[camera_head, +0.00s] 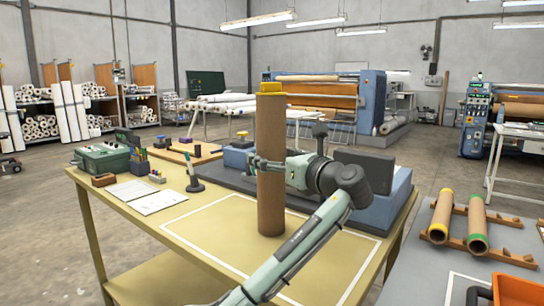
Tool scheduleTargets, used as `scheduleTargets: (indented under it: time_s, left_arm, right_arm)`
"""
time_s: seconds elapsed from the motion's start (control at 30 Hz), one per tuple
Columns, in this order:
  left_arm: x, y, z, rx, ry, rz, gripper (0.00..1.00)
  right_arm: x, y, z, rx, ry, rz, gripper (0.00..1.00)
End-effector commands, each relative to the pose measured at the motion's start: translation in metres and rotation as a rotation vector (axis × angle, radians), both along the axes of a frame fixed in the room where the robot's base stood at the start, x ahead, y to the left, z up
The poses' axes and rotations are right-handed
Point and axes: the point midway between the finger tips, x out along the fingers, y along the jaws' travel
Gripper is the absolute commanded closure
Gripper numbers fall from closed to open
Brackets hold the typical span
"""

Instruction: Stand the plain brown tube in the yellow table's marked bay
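The brown tube (270,195) stands upright over the yellow table (135,262), with a yellow piece showing at its top end. My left gripper (268,164) reaches it from the right side, with fingers shut around it at about mid-height. The tube's lower end appears inside the white outline of the marked bay (222,258); whether it touches the tabletop is hard to tell. My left forearm and wrist cover part of the bay's right side. My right gripper is not in view.
A grey-blue block fixture (388,197) lies behind the tube. Papers (145,197), a green box (103,158) and a black stand (194,180) sit at the table's left. On the grey table at right, two tubes with coloured ends (478,222) lie on wooden rests near an orange bin (516,290).

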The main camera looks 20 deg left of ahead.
Motion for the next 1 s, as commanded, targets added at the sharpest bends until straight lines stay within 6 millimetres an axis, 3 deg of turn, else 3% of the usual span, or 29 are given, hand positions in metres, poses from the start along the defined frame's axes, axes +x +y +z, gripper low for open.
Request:
scheduleTargets:
  time_s: [0.27,0.7,1.0]
  left_arm:
    - [-0.002,-0.003,0.002,0.000,0.000,-0.002,0.25]
    - [-0.054,-0.071,0.001,0.000,0.000,-0.004,0.25]
    - [-0.073,-0.094,0.002,-0.001,-0.001,-0.001,0.25]
  right_arm:
    - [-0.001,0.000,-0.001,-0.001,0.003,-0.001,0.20]
    - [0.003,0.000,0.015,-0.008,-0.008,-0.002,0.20]
    - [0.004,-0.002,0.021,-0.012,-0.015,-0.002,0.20]
